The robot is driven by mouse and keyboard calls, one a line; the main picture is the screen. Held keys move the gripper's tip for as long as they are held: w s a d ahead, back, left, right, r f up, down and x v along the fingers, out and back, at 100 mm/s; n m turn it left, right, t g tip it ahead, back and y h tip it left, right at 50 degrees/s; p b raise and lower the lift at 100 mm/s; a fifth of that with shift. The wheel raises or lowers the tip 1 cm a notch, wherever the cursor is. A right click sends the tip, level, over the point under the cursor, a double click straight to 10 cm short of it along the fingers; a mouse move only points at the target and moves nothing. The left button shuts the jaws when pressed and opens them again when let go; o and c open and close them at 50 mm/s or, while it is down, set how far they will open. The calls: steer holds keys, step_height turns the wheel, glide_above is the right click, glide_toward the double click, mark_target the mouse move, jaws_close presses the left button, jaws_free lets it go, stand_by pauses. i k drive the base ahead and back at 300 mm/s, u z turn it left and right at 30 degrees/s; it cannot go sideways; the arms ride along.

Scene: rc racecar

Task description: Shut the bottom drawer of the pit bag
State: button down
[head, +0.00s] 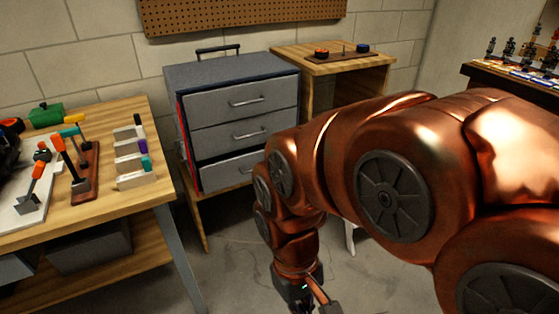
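The pit bag (228,68) is a grey box with a black top handle, red trim on its left side and three drawers. The top drawer (218,100) and middle drawer (215,140) look flush with the front. The bottom drawer (218,176) has a dark gap above its front and seems to stand slightly out; how far is unclear. My copper arm hides its right part. My gripper (308,300) hangs low at the bottom edge of the head view, below and right of the drawer, apart from it. Its fingers are partly cut off, so its opening is unclear.
The pit bag rests on a wooden stand (190,205). A workbench (100,215) with tools and racks is at left. A small wooden table (378,59) with round items stands behind right. Bare concrete floor (235,265) lies before the bag.

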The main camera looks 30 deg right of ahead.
mark_target(214, 174)
steer(key=z, duration=0.4)
steer(key=i, duration=1)
steer(key=u, duration=0.55)
